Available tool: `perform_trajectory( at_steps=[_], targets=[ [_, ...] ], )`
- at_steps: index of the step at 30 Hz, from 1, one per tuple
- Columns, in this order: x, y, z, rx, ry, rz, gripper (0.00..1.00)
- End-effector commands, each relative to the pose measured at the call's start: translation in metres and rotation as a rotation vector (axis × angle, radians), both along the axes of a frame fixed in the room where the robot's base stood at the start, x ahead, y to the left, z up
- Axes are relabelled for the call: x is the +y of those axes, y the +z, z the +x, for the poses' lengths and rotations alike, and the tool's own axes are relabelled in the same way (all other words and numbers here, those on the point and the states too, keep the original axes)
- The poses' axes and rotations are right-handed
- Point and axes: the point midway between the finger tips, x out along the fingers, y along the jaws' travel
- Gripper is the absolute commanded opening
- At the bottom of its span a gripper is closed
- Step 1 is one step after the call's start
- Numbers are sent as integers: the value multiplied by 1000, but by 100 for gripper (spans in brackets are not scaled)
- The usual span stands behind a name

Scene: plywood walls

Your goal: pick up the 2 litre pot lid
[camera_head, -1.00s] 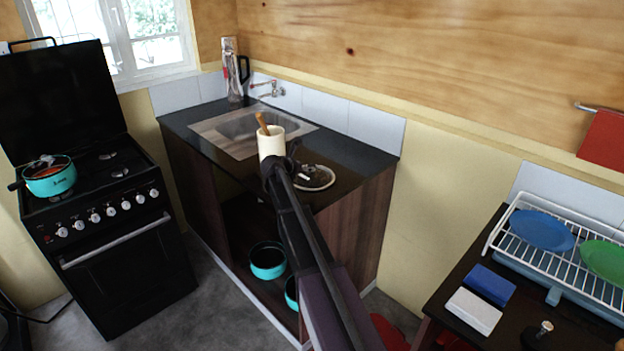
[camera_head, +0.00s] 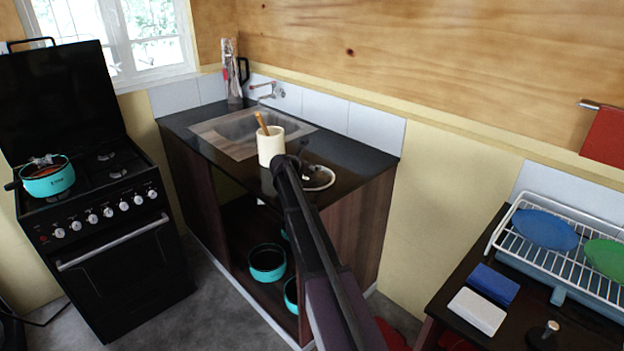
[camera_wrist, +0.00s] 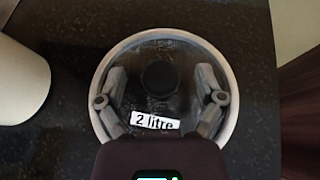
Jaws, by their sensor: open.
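The 2 litre pot lid (camera_wrist: 180,48) lies on the dark counter, a round glass lid with a pale rim, a black knob (camera_wrist: 160,75) and a "2 litre" label. In the head view the lid (camera_head: 322,180) shows on the counter, partly hidden by my arm. My gripper (camera_wrist: 160,92) is over the lid in the wrist view, with its open fingers on either side of the knob and apart from it. In the head view my gripper (camera_head: 302,160) is mostly hidden behind the arm.
A cream holder (camera_head: 270,147) with a wooden utensil stands left of the lid, close by in the wrist view (camera_wrist: 18,82). The sink (camera_head: 238,128) and tap lie behind. Teal pots (camera_head: 267,262) sit on the shelf below. The counter's right edge is near.

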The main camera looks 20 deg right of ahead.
Motion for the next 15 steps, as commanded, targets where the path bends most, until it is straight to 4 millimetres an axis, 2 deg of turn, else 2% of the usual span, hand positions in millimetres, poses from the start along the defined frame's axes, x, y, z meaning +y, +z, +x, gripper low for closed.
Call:
perform_trajectory(
  at_steps=[14, 15],
  targets=[
    [0, 0, 0, 0, 1, 0, 87],
    [0, 0, 0, 0, 0, 0, 75]
  ],
)
